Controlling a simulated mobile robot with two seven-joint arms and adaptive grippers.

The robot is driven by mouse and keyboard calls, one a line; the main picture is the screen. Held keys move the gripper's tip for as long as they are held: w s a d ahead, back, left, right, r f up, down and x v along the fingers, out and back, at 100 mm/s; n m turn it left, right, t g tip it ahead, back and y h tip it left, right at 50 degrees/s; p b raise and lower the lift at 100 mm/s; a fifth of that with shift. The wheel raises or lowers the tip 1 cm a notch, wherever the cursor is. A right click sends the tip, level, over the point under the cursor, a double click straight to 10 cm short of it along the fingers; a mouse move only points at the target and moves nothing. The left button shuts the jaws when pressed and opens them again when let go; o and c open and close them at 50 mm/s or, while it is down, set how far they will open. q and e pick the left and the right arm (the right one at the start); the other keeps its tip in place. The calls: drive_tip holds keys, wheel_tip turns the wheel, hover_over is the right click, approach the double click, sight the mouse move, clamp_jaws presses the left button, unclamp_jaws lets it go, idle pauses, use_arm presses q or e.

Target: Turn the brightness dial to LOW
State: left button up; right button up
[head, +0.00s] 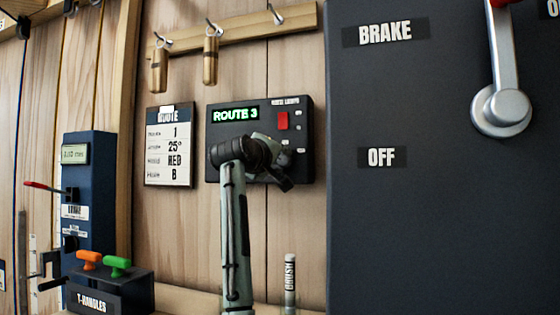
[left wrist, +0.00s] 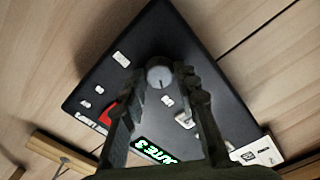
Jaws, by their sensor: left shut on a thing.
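The black route-lights panel (head: 225,133) hangs on the plank wall, with a lit green "ROUTE 3" display (head: 235,115) and a red switch (head: 282,121). In the left wrist view the panel (left wrist: 150,30) shows a round grey dial (left wrist: 159,77) with a dark line on its face, pointing to the bottom of that picture. My left gripper (head: 280,174) is at the panel's lower part and hides the dial in the head view. In the left wrist view its fingers are shut on the dial's two sides. The small labels around it are too small to read. My right gripper is not in view.
A route card (head: 168,147) hangs left of the panel. A big dark box (head: 440,230) with BRAKE and OFF labels and a metal lever (head: 503,100) stands close on the right. Hooks (head: 212,30) are above.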

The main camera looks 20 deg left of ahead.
use_arm(q)
drive_tip(key=shift+r, duration=0.15)
idle(0.3)
drive_tip(key=o, duration=1.2)
drive_tip(key=shift+c, duration=0.2)
drive_tip(key=s, duration=1.2)
drive_tip(key=shift+a, duration=0.2)
drive_tip(key=shift+f, duration=0.25)
